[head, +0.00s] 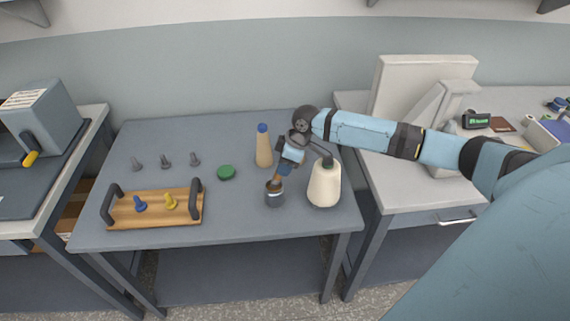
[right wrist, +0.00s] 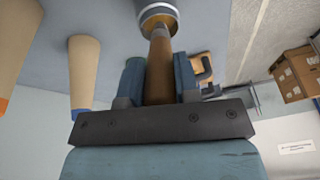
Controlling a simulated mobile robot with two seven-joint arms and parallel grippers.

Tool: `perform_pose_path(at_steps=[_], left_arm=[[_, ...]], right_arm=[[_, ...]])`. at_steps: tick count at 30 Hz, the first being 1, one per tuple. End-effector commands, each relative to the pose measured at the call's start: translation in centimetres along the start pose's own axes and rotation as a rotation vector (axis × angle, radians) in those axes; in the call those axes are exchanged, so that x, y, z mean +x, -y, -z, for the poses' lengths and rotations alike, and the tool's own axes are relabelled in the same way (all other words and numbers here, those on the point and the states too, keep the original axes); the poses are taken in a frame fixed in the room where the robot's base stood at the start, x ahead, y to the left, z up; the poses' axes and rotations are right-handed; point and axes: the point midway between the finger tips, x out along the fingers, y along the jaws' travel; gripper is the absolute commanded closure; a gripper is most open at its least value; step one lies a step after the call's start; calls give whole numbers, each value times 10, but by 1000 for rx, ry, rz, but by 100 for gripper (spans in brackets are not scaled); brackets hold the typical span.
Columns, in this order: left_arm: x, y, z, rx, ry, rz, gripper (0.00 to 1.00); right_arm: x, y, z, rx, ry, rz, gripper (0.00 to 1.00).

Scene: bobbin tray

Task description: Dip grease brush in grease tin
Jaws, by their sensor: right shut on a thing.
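The grease tin (head: 275,197), a small grey open can, stands upright near the front right of the grey table. My right gripper (head: 284,167) is above it, shut on the brown handle of the grease brush (right wrist: 159,68). The brush points down and its lower end reaches the tin's mouth. In the right wrist view, the handle lies between the two blue fingers and meets the tin's rim (right wrist: 158,10). The bristles are hidden, so I cannot tell how deep they sit. A round green lid (head: 226,172) lies left of the tin. My left gripper is out of view.
A cream cone (head: 325,185) stands close right of the tin; a tan cone with blue top (head: 264,150) stands behind. A wooden tray (head: 155,216) with dark handles holds blue and yellow pegs. Three grey pegs (head: 165,161) stand behind it. Table between tray and tin is clear.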

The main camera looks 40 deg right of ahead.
Motion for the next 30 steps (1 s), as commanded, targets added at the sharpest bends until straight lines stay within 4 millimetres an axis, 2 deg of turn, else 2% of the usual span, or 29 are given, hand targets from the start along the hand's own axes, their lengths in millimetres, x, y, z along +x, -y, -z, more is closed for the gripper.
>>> perform_pose_path(at_steps=[30], left_arm=[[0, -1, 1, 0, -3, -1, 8]], right_arm=[[7, 0, -2, 0, 0, 0, 94]])
